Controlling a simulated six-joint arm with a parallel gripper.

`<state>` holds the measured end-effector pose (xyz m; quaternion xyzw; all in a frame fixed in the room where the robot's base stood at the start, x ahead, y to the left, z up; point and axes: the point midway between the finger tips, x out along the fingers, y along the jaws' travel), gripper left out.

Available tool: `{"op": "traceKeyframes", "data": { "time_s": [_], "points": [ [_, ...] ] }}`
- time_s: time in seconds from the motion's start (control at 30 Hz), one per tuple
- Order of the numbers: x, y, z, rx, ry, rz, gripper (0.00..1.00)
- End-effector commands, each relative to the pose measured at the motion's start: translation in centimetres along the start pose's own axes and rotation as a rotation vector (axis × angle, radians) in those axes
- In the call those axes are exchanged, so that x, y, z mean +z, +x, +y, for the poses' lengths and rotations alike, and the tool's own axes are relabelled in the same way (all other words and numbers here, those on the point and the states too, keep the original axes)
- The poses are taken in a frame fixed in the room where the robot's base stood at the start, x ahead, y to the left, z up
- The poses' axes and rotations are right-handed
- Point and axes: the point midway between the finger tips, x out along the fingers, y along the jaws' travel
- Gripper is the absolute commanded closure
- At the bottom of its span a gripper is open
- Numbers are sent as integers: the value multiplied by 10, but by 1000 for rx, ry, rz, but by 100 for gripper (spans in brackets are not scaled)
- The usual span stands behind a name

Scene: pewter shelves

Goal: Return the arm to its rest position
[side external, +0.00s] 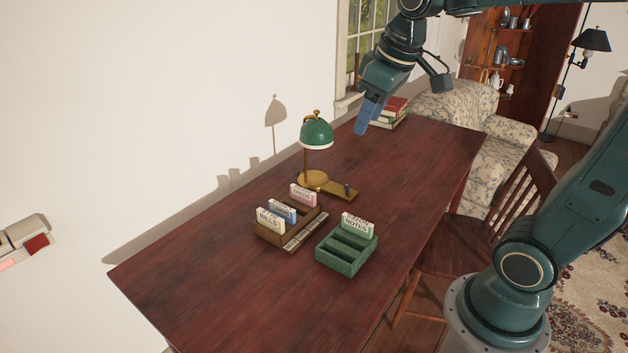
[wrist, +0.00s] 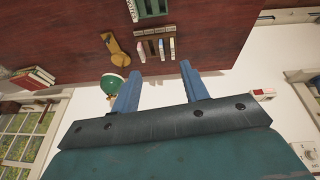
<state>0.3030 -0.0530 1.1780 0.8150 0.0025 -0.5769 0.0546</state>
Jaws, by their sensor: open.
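My gripper (side external: 366,116) is raised above the far part of the dark red table (side external: 210,290), near the window and clear of the objects in the side view. In the wrist view my gripper (wrist: 159,88) shows two blue fingers spread apart with nothing between them. The arm reaches across the upper right of the side view, with its base at the lower right.
A brown rack (side external: 268,239) holds several labelled cards. A green rack (side external: 342,261) holds a card marked NOTES. A green-shaded lamp (side external: 316,135) stands behind them. Stacked books (side external: 394,110) lie at the far end. A wooden chair (side external: 500,215) stands beside the table.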

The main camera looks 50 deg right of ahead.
Motion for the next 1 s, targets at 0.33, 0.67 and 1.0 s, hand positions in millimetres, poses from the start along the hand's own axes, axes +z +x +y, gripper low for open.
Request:
{"op": "traceKeyframes", "data": {
  "time_s": [0.33,0.67,1.0],
  "points": [
    [68,-17,-41,-21,49,89,55],
    [116,-14,-62,-48,89,146,55],
    [123,-12,-64,-52,97,152,55]
  ]
}}
